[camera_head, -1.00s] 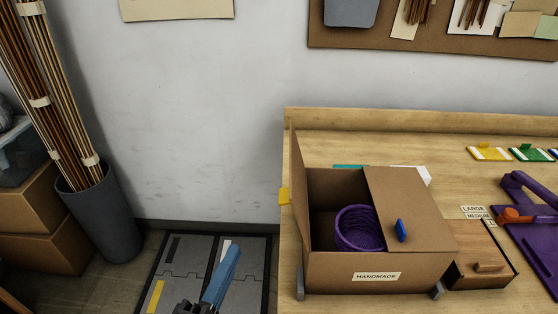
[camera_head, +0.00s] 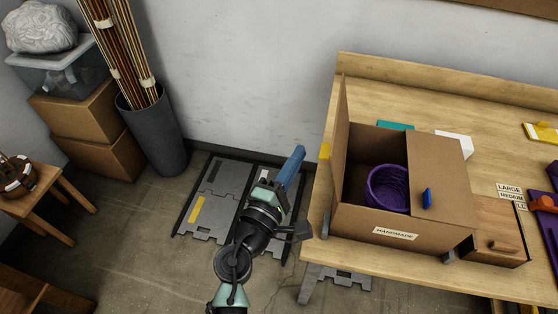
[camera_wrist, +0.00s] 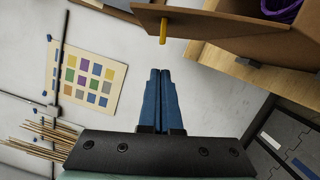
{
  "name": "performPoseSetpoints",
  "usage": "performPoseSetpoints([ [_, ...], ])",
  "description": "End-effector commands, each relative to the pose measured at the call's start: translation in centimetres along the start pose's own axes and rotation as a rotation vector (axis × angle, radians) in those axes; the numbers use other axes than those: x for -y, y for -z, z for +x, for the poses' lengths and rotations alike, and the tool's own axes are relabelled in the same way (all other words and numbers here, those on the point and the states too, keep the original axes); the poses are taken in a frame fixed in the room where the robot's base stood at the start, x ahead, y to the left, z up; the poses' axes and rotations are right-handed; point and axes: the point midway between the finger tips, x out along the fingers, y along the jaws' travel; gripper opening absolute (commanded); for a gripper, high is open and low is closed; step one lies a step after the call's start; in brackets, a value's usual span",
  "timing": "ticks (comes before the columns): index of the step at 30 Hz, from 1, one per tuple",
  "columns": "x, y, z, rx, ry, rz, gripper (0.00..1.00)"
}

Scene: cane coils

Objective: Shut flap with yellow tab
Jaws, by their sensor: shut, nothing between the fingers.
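The cardboard box (camera_head: 350,215) labelled HANDMADE stands on the wooden bench. Its left flap (camera_head: 342,120) stands upright, with the yellow tab (camera_head: 325,151) on its outer side. Its right flap (camera_head: 437,165), with a blue tab (camera_head: 427,198), lies folded over the right part of the opening. A purple coil (camera_head: 388,188) sits inside the box. My gripper (camera_head: 296,152) is shut and empty, left of the upright flap and apart from it. In the wrist view, my blue fingers (camera_wrist: 159,75) are together, and the yellow tab (camera_wrist: 163,28) shows just beyond their tips on the brown flap (camera_wrist: 195,22).
The bench (camera_head: 480,100) holds a small wooden box (camera_head: 500,235) right of the cardboard box. A grey bin of canes (camera_head: 152,130) stands on the floor at the left. Floor mats (camera_head: 215,195) lie beneath my arm. The space left of the flap is open.

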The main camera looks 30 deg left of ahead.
Motion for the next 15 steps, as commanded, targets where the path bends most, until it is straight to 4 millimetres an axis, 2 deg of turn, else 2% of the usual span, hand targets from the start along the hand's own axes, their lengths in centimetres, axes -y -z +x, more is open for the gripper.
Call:
performPoseSetpoints([
  [1,-0.3,-0.8,0.1,0.002,0.002,-0.001,0.0],
  [6,-0.1,-2.0,0.4,-0.001,0.0,0.001,0.0],
  [15,0.0,-2.2,0.5,-0.001,-0.001,0.0,0.0],
])
